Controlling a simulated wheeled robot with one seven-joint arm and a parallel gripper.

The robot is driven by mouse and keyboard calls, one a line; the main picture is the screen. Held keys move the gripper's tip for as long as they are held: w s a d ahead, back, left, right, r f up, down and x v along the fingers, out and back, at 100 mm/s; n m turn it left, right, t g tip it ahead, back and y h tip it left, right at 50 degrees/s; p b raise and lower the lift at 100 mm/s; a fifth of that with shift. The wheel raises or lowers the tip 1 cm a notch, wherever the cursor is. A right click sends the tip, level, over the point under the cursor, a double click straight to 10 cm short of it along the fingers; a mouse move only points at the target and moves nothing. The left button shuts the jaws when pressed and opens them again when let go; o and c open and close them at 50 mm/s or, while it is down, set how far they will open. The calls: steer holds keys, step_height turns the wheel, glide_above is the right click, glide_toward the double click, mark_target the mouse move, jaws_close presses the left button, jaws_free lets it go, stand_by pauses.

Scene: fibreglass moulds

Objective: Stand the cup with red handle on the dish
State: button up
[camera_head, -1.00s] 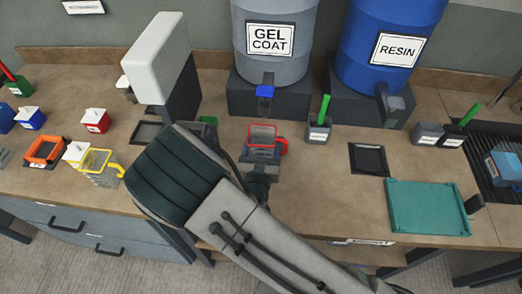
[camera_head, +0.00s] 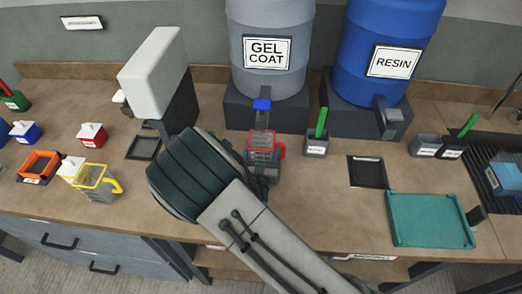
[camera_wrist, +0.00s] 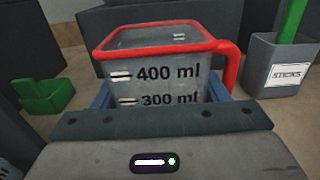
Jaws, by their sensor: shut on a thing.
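The clear cup with a red rim and red handle (camera_head: 262,150) is held upright in front of the grey gel coat drum's blue-topped tap (camera_head: 262,108). My gripper (camera_head: 262,172) is shut on it. The wrist view shows the cup (camera_wrist: 165,75) between blue finger pads, its handle to the right and its 300 and 400 ml marks facing me. Its base is hidden, and I cannot tell if it holds liquid. A dark square dish (camera_head: 368,172) lies flat and empty on the bench to the right. A similar dark square (camera_head: 143,147) lies at left by the white dispenser.
A sticks holder (camera_head: 316,146) stands close right of the cup. The blue resin drum (camera_head: 390,45) stands behind the right dish, and a teal tray (camera_head: 430,222) lies in front of it. A yellow-handled cup (camera_head: 95,182) and small coloured containers stand at left.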

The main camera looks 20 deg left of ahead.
steer(key=shift+f, duration=0.45)
stand_by(0.5)
steer(key=o, duration=1.1)
steer(key=shift+c, duration=0.2)
